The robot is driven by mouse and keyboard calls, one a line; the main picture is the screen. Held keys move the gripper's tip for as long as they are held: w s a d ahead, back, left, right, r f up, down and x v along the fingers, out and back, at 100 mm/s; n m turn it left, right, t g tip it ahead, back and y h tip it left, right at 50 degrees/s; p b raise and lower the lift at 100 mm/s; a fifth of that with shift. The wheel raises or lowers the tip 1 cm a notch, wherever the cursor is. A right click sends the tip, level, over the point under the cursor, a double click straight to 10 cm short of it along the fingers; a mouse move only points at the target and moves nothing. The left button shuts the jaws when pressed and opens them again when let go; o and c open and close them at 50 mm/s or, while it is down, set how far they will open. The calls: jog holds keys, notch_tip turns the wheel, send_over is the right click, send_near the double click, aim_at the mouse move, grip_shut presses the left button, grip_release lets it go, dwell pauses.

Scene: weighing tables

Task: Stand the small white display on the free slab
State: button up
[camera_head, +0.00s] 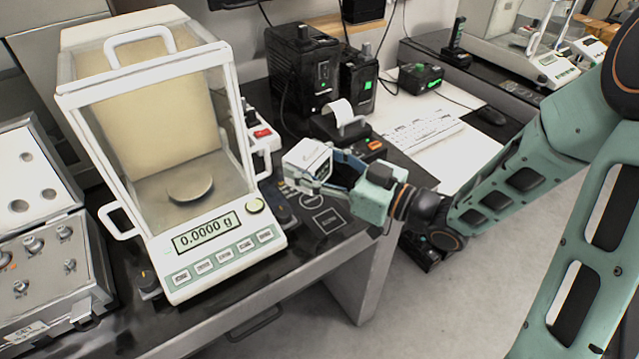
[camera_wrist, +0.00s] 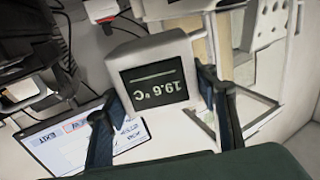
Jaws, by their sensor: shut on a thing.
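The small white display (camera_head: 307,160) is a boxy unit held in the air above the front right part of the black worktop (camera_head: 308,254). In the wrist view the white display (camera_wrist: 165,47) shows a dark screen reading 19.6 °C, upside down in the picture. My gripper (camera_head: 325,172) is shut on it, with one dark finger on each side in the wrist view (camera_wrist: 157,98). The display's underside is hidden. I cannot tell for certain which surface is the free slab.
A glass-walled balance (camera_head: 190,190) reading 0.0000 g stands left of the display. An open case of weights (camera_head: 50,245) is further left. A small printer (camera_head: 340,122), black boxes (camera_head: 303,68) and a keyboard (camera_head: 425,130) are behind. Flat outlined markings (camera_head: 328,220) lie on the worktop below my gripper.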

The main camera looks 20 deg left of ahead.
jog(key=w+f+b, duration=0.2)
jog(key=f, duration=0.1)
jog(key=w+f+b, duration=0.1)
jog(key=shift+w+d+f, duration=0.3)
jog(key=shift+f, duration=0.1)
jog(key=f+b, duration=0.3)
jog(key=shift+w+f, duration=0.25)
jog(key=shift+f, duration=0.1)
jog(key=shift+r, duration=0.1)
jog(key=o, duration=0.8)
jog(key=shift+f, duration=0.2)
jog(key=shift+o, duration=1)
jog(key=shift+r, duration=0.1)
